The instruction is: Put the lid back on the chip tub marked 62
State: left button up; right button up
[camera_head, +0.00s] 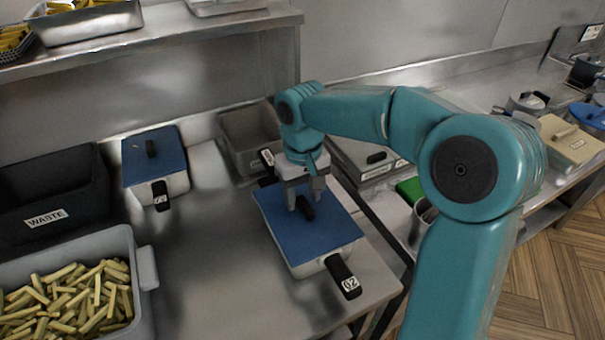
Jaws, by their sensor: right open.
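The chip tub (312,268) has a black handle (343,277) with a white label that appears to read 62. A blue lid (286,223) lies over the top of this tub and looks roughly lined up with its rim. I cannot tell whether it is fully seated. The lid has a black knob (305,211) in its middle. My right gripper (307,204) is open, pointing down at the knob, with its fingers close around it. Contact cannot be made out. My left gripper is out of view.
Another blue-lidded tub (153,160) stands further left. A black waste bin (50,190) and a grey bin of chips (140,245) are at the left. An empty steel container (245,140) stands behind. Bare counter (200,250) lies left of the tub.

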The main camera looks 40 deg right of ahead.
notch_tip(320, 180, up, 16)
jog(key=p, duration=0.2)
jog(key=shift+f, duration=0.15)
